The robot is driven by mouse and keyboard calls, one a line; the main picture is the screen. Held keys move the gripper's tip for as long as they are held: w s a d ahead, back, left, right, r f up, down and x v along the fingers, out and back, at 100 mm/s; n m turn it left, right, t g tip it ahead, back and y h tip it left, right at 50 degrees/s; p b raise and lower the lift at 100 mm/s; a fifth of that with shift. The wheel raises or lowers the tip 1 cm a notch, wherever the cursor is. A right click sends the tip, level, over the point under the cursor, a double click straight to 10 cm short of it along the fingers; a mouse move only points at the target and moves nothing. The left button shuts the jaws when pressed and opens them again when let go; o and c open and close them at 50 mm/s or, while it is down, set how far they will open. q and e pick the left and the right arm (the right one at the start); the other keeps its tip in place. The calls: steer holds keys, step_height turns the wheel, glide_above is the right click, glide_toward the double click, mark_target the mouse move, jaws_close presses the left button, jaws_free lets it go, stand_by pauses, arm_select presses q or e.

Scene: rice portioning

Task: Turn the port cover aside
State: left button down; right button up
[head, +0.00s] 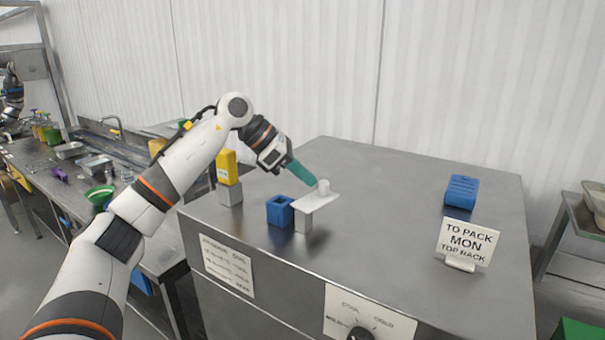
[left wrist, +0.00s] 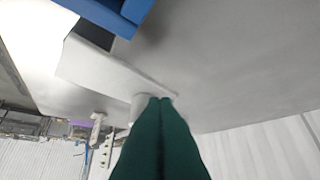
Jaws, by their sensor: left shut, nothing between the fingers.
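The port cover looks to be the flat white plate (head: 313,202) with a short round knob (head: 323,187) on top. It rests over a small grey block on the steel cabinet top. My left gripper (head: 311,182) has green fingers that are shut with nothing between them. Their tips are right beside the knob, on its left in the head view. In the left wrist view the green fingertips (left wrist: 160,102) overlap the knob's edge, and the white plate (left wrist: 105,75) extends to the upper left. Whether the fingers touch the knob, I cannot tell. My right gripper is not in view.
A blue open box (head: 280,211) stands left of the plate. A yellow block (head: 228,167) on a grey base stands farther left. A blue block (head: 461,191) and a "TO PACK MON" sign (head: 468,242) stand at the right. The cabinet top between is clear.

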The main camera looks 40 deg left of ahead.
arm_select(q)
steer(key=shift+d, duration=0.15)
steer(key=shift+s, duration=0.1)
steer(key=shift+s, duration=0.1)
steer(key=shift+s+a+b, duration=0.25)
steer(key=shift+s+b, duration=0.15)
steer(key=shift+s, duration=0.15)
steer(key=shift+s+a, duration=0.1)
steer(key=shift+s, duration=0.05)
